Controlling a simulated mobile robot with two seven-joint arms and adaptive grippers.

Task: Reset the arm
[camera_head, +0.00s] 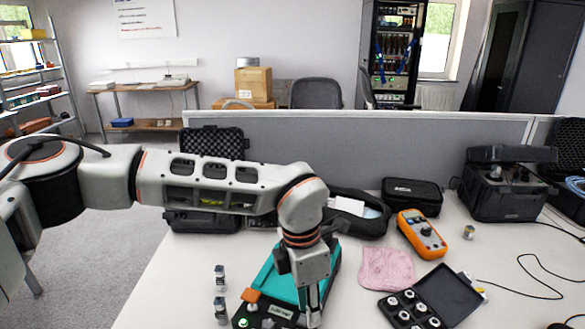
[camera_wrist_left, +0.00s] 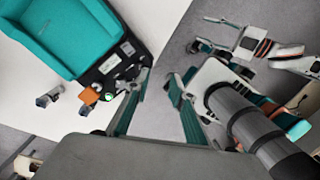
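My left arm reaches in from the left in the head view, and its gripper (camera_head: 312,312) points down over the front right part of a teal-topped device (camera_head: 265,283). In the left wrist view the left gripper (camera_wrist_left: 160,78) has its two fingers apart, with nothing seen between them. The teal device (camera_wrist_left: 62,32) lies up and left of the fingers there, with an orange block and a green button at its front. An arm at the upper right of that view ends in what looks like my right gripper (camera_wrist_left: 222,38); its finger state is unclear. No right arm shows in the head view.
Two small metal cylinders (camera_head: 220,292) stand left of the device. To its right lie a pink cloth (camera_head: 387,268), an orange multimeter (camera_head: 421,234) and an open black case (camera_head: 450,297) of round parts. Black cases stand along the grey partition (camera_head: 360,146). The table's left front is bare.

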